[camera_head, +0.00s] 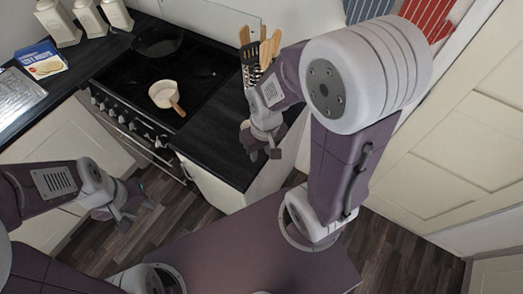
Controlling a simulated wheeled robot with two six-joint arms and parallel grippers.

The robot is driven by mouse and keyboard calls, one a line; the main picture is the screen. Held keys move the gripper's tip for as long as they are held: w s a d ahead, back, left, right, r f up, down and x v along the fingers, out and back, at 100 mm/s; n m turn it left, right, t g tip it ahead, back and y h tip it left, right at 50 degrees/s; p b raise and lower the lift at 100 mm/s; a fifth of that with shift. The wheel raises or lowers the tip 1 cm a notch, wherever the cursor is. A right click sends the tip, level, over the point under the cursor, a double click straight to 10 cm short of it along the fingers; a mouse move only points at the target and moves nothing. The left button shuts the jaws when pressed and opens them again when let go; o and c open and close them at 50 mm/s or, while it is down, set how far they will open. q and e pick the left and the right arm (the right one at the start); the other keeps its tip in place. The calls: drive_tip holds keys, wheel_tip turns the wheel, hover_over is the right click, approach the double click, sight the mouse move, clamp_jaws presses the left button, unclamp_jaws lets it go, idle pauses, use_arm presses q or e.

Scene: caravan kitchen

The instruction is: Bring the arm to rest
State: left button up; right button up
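My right arm rises from the right side of my base and bends over toward the counter. Its gripper (263,152) is above the dark counter end (221,153), in front of the utensil holder. Nothing shows between its fingers, and its opening is hard to judge. My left arm comes in from the left, and its gripper (130,213) hangs over the wooden floor in front of the cabinets. Its fingers look spread apart with nothing between them.
A black stove (190,60) holds a small cream pan (163,95) with a wooden handle and a dark pan (157,42). A utensil holder (250,70) stands behind my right gripper. White canisters (58,22) and a blue-yellow box (41,61) stand at the left. Cream cabinets (460,120) close off the right.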

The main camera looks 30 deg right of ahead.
wheel_tip(320, 180, down, 4)
drive_tip(key=b, duration=0.3)
drive_tip(key=shift+s+r+m, duration=0.15)
drive_tip(key=shift+m, duration=0.15)
idle(0.9)
